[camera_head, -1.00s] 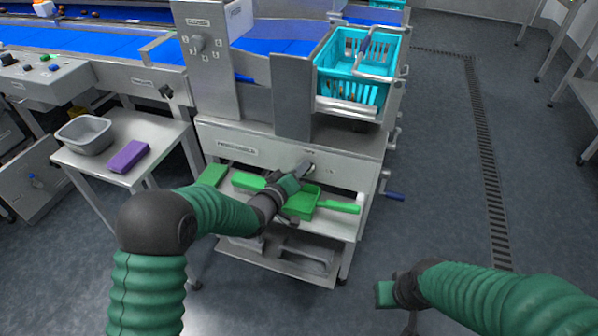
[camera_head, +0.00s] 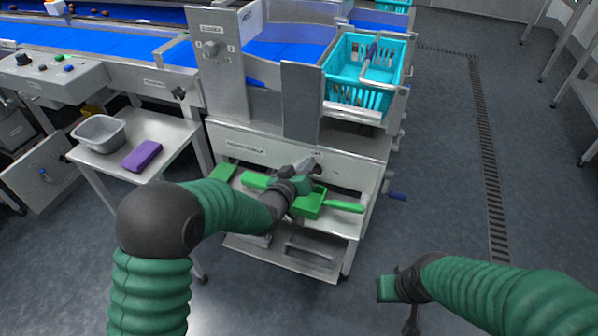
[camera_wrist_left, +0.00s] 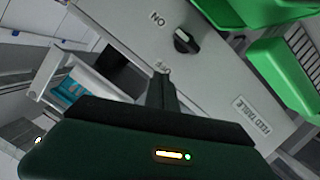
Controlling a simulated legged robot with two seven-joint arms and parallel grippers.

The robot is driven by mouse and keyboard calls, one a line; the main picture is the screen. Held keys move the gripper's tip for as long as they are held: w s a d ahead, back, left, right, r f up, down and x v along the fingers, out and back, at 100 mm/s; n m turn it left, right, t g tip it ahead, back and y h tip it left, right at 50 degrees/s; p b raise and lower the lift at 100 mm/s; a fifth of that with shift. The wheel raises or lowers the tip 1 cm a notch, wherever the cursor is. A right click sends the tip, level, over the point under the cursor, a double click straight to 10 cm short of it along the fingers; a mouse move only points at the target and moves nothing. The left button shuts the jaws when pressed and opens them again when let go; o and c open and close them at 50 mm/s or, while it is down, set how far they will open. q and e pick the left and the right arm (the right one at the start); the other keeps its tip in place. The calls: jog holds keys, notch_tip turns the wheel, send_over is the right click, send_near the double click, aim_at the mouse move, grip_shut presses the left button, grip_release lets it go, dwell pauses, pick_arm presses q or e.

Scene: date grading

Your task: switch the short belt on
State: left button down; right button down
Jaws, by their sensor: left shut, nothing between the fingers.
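A small black rotary knob (camera_wrist_left: 186,41) with a pale mark sits on a grey metal panel (camera_wrist_left: 213,72) in the left wrist view. ON and OFF labels are printed beside it; I cannot tell which one the mark points to. My left gripper (camera_head: 311,164) is in front of the cabinet's front panel (camera_head: 345,166) in the head view and covers the knob there. Its fingers (camera_wrist_left: 161,78) are shut and empty, beside the OFF label and apart from the knob. My right gripper (camera_head: 386,290) hangs over the floor at lower right, its jaw gap unclear.
Green scoops (camera_head: 345,206) lie on the shelf below the panel. A teal basket (camera_head: 350,92) stands on top, beside an upright plate (camera_head: 302,104). A side table (camera_head: 172,135) holds a grey tub (camera_head: 98,133) and a purple block (camera_head: 142,156).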

pick_arm(q)
jog(key=d+v, duration=0.1)
jog(key=v, duration=0.5)
jog(key=shift+s+p, duration=0.45)
jog(key=shift+a, duration=0.2)
jog(key=shift+a, duration=0.1)
jog(key=s+a+f+g+y, duration=0.3)
jog(key=s+a+f+g, duration=0.15)
jog(key=s+a, duration=0.6)
jog(key=s+a+f+g+y, duration=0.35)
jog(key=s+a+g, duration=0.3)
jog(key=s, duration=0.65)
jog(key=w+r+p+v, duration=0.1)
jog(key=w+p+v, duration=0.2)
jog(key=p+v, duration=1.7)
jog(key=shift+w+a+m+g+p, duration=0.2)
jog(key=shift+a+m+g+p, duration=0.15)
jog(key=shift+p, duration=0.1)
